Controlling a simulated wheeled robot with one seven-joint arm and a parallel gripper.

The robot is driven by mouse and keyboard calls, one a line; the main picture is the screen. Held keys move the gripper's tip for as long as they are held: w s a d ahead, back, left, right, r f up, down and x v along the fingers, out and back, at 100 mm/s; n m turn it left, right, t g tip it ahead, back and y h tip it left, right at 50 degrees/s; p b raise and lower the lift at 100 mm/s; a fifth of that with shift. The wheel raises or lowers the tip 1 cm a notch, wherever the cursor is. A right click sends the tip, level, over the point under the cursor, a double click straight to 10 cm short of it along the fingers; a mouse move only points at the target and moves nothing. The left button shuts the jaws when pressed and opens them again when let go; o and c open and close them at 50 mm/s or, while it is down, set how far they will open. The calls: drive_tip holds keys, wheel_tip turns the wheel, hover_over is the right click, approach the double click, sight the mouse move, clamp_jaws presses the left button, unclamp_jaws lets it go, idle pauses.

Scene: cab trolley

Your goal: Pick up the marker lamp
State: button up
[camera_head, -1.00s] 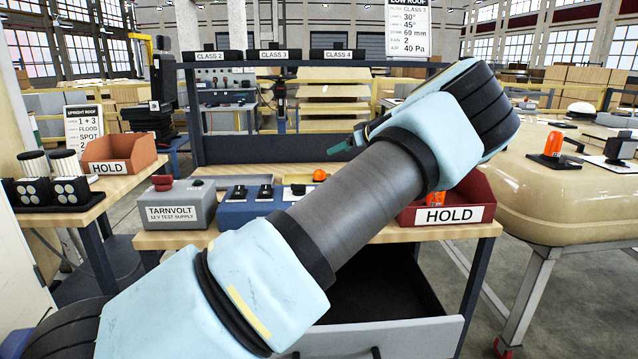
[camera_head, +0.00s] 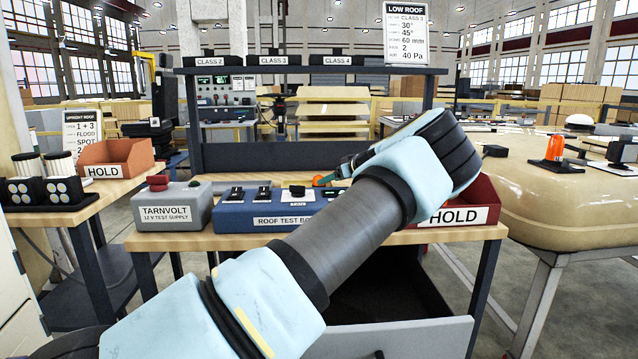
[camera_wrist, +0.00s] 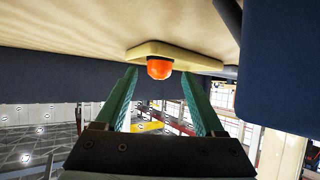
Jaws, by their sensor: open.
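A small orange dome lamp (camera_head: 318,181) shows behind the roof test box, just left of my gripper (camera_head: 335,178). In the wrist view, which appears upside down, the lamp (camera_wrist: 160,69) sits on a cream plate (camera_wrist: 190,51). My two green fingers (camera_wrist: 158,76) are spread, with the lamp seen between their tips; I cannot tell how deep it is between them. Nothing is held. A second orange lamp (camera_head: 555,148) stands upright on a dark base on the cream roof shell at the right. My forearm hides part of the bench.
The blue test box (camera_head: 262,213) and grey TARNVOLT supply (camera_head: 171,210) stand on the wooden bench. A red HOLD bin (camera_head: 484,200) is behind my wrist. The dark upright and shelf (camera_head: 300,70) rise behind. The cream roof shell (camera_head: 560,195) is at the right.

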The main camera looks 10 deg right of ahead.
drive_tip(key=shift+w+a+f, duration=0.1)
drive_tip(key=shift+w+a, duration=0.2)
drive_tip(key=shift+w, duration=0.25)
drive_tip(key=p+x, duration=0.1)
drive_tip(key=x, duration=0.2)
drive_tip(key=shift+w+a+p, duration=0.1)
drive_tip(key=shift+w+p, duration=0.25)
drive_tip(key=shift+p, duration=0.05)
drive_tip(key=shift+w+f, duration=0.25)
drive_tip(key=shift+w, duration=0.05)
drive_tip(key=shift+a, duration=0.1)
clamp_jaws()
